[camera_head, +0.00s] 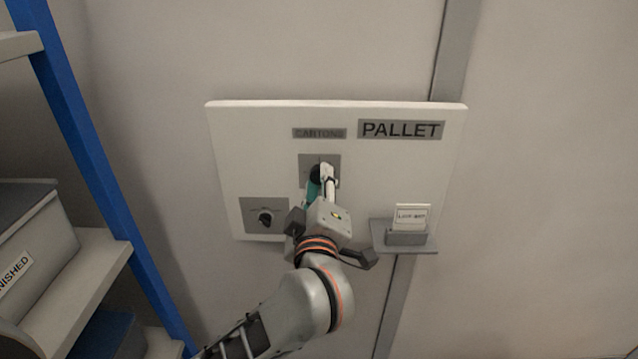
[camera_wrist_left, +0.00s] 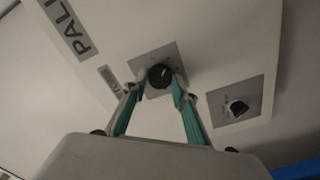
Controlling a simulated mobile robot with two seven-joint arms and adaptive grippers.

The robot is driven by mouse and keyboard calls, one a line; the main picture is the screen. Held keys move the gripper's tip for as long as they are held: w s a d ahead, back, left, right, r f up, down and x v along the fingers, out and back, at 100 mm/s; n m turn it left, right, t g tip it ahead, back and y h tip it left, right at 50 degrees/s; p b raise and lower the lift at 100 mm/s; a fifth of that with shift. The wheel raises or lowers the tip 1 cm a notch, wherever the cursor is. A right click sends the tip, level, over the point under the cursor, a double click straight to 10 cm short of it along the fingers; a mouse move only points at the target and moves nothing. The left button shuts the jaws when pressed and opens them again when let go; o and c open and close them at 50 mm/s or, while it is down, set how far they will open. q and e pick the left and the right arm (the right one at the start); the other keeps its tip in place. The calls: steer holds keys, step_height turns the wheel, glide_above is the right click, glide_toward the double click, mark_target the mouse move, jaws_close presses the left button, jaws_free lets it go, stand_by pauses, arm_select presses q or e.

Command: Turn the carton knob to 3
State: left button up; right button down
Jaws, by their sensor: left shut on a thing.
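The carton knob (camera_head: 315,172) is a round black dial on a grey plate under the "CARTONS" label (camera_head: 319,133), on a white wall panel. My left gripper (camera_head: 322,176) reaches up to it from below and is shut on the knob. In the left wrist view the knob (camera_wrist_left: 159,75) sits between the two teal-backed fingertips (camera_wrist_left: 161,84). A short light mark shows on its face, but the number it points at cannot be read. The fingers partly hide the knob and its plate in the head view. My right gripper is not in view.
A second black knob (camera_head: 265,218) on a grey plate is at the panel's lower left. A "PALLET" label (camera_head: 401,130) is at upper right. A small grey shelf (camera_head: 428,249) holding a white card (camera_head: 411,216) juts out at lower right. A blue-framed rack (camera_head: 92,165) stands at left.

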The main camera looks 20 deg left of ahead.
arm_select(q)
steer(key=o, duration=1.1)
steer(key=v, duration=1.2)
